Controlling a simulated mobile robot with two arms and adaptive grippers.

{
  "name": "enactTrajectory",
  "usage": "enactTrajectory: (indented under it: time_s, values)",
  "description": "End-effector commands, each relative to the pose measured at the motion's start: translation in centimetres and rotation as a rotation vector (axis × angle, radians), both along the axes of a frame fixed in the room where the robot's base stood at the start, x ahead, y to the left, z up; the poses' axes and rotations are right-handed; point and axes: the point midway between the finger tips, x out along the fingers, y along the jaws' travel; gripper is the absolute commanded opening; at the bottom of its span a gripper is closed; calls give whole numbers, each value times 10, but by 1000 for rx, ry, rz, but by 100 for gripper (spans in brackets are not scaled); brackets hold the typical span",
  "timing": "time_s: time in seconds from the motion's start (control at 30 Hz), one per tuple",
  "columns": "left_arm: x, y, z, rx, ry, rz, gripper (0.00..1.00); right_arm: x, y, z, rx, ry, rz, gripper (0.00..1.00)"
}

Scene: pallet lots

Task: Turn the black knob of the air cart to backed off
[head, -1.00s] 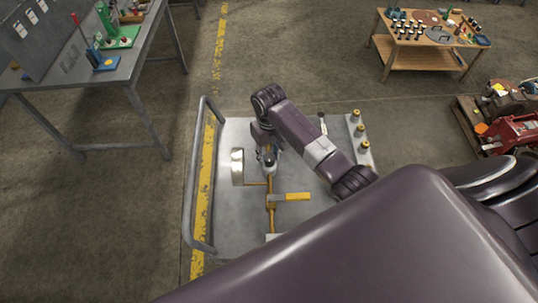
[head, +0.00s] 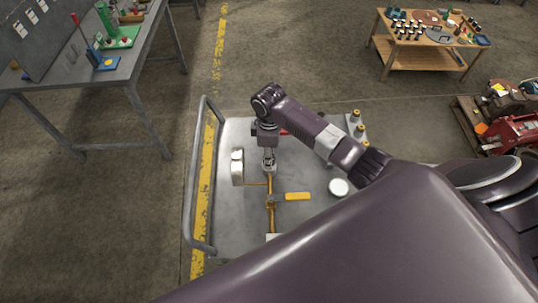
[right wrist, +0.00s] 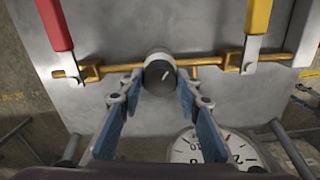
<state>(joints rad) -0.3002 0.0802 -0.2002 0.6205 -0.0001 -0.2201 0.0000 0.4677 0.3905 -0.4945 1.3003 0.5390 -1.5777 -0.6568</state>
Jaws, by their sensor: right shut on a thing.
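The black knob (right wrist: 159,76) sits on a pale round body on a brass pipe (right wrist: 222,61) of the air cart. A white mark on its face points to the upper right in the right wrist view. My right gripper (right wrist: 158,84) has its two blue-padded fingers on either side of the knob, shut on it. In the head view my right gripper (head: 269,158) points down over the pipe of the grey air cart (head: 225,215), and the knob is hard to make out there. My left gripper is not in view.
A red lever (right wrist: 54,25) and a yellow lever (right wrist: 258,16) flank the knob on the pipe. A dial gauge (right wrist: 214,148) lies near the fingers. The cart's handrail (head: 198,175) is at left. A grey workbench (head: 85,85) and a wooden table (head: 425,48) stand farther off.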

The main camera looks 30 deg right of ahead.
Motion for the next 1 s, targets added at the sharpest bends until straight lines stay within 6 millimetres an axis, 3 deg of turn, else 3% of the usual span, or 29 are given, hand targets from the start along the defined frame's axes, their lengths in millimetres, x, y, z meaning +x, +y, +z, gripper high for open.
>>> enactTrajectory:
  time_s: [0.5,1.0]
  values:
    - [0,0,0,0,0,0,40,2,0,1,-1,-4,441,7]
    - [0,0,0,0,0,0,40,2,0,2,-1,-4,617,7]
